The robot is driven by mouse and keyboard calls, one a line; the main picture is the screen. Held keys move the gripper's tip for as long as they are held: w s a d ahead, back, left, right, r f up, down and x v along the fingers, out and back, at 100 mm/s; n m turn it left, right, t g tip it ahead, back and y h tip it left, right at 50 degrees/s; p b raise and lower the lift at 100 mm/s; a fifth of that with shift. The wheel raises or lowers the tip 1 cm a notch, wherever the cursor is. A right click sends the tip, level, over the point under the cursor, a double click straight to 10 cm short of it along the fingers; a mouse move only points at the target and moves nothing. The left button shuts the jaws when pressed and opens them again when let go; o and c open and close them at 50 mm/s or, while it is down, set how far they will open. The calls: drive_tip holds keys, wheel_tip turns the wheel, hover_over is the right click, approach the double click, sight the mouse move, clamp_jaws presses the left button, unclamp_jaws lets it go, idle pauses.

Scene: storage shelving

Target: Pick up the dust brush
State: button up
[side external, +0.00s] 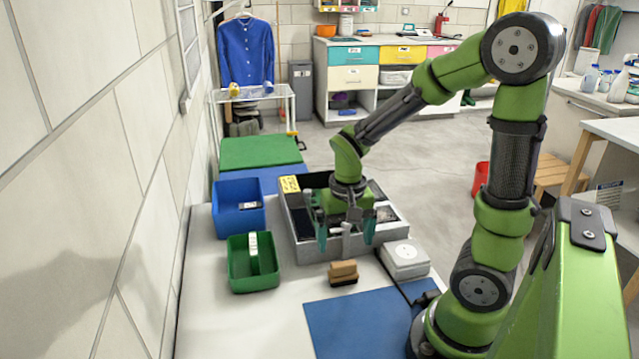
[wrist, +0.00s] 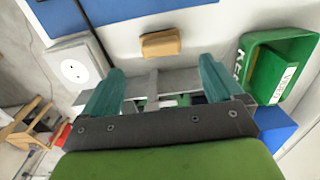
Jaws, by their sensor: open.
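The dust brush (side external: 343,270), a small tan block with a dark underside, lies on the pale tabletop in front of the grey tray. It also shows in the wrist view (wrist: 160,43), beyond my fingertips and roughly centred between them. My gripper (side external: 346,238) is over the front part of the grey tray, behind the brush and higher than it. In the wrist view my gripper (wrist: 162,68) has its two teal fingers wide apart, with nothing held between them. The brush is apart from both fingers.
The grey tray (side external: 322,254) holds several items, partly hidden by my gripper. A green bin (side external: 252,281) and a blue bin (side external: 226,217) stand left. A white box (side external: 404,258) with a dark cable is right of the brush. A blue mat (side external: 355,325) lies in front.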

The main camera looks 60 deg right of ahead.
sight(344, 264)
wheel_tip(344, 264, down, 10)
drive_tip(key=shift+a+r, duration=0.1)
drive_tip(key=shift+r, duration=0.1)
idle(0.3)
drive_tip(key=c, duration=1)
wheel_tip(344, 264, up, 10)
drive_tip(key=shift+r, duration=0.1)
